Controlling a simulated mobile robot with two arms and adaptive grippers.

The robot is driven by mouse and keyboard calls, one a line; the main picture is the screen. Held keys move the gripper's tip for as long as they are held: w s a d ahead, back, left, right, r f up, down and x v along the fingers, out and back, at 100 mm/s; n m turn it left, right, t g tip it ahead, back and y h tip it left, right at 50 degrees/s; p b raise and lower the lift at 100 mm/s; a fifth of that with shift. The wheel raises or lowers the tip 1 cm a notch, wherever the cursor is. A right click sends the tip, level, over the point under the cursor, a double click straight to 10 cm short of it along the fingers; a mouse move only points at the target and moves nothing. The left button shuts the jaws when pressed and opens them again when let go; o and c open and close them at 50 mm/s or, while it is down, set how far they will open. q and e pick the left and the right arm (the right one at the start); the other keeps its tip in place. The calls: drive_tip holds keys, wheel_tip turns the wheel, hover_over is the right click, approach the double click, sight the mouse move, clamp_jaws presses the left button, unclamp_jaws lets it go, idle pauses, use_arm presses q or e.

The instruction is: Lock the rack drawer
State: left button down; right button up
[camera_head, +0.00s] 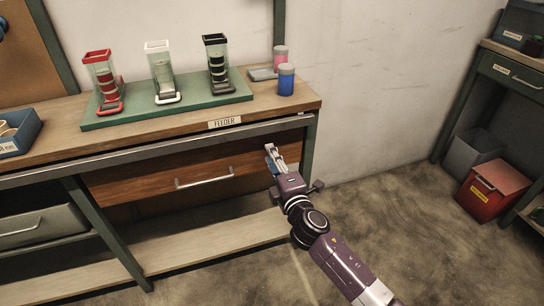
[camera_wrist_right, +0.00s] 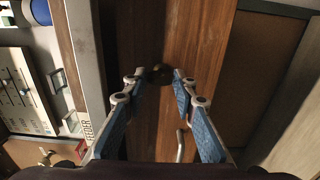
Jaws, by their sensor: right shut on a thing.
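The wooden drawer (camera_head: 130,184) is under the bench top and looks pushed in; its front also shows in the wrist view (camera_wrist_right: 200,40). It has a metal bar handle (camera_head: 205,181), partly seen in the wrist view (camera_wrist_right: 180,145). A small dark round lock knob (camera_wrist_right: 159,74) is on the drawer front. My right gripper (camera_head: 271,152) is at the drawer's right end, and its blue-padded fingers (camera_wrist_right: 156,84) are shut on the knob, one on each side. The gripper hides the knob in the head view. My left gripper is not in view.
On the bench, a green tray (camera_head: 135,121) holds three clear dispensers with red, white and black frames. A red bin (camera_head: 490,190) is at far right. The floor between is clear.

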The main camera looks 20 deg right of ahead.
idle(0.3)
drive_tip(key=o, duration=1.1)
drive_tip(key=s, duration=1.2)
drive_tip(key=shift+d, duration=0.2)
